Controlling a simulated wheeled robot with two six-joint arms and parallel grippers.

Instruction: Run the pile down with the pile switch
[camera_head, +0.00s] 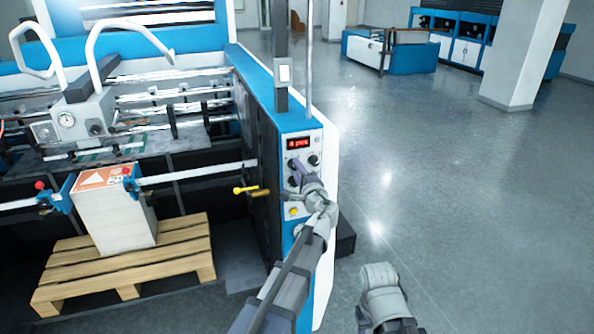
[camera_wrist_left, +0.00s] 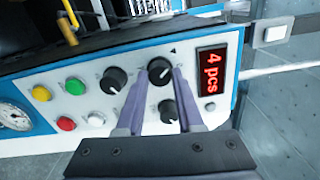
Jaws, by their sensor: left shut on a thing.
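The control panel (camera_head: 318,145) is on the end of the blue and white machine. In the left wrist view a black rotary knob (camera_wrist_left: 160,70) sits between the two purple fingertips of my left gripper (camera_wrist_left: 161,76), which is shut on it. My left gripper also shows in the head view (camera_head: 297,168), in front of the panel. Two other black knobs, one to the left (camera_wrist_left: 114,80) and one below (camera_wrist_left: 169,111), are free. The knobs' labels are too small to read. The pile (camera_head: 115,212) stands upright on a wooden pallet (camera_head: 185,250).
A red display (camera_wrist_left: 211,72) reads "4 pcs". Yellow, green, red and white buttons lie beside the knobs. A yellow-handled lever (camera_head: 245,190) sticks out left of the panel. The floor to the right is clear.

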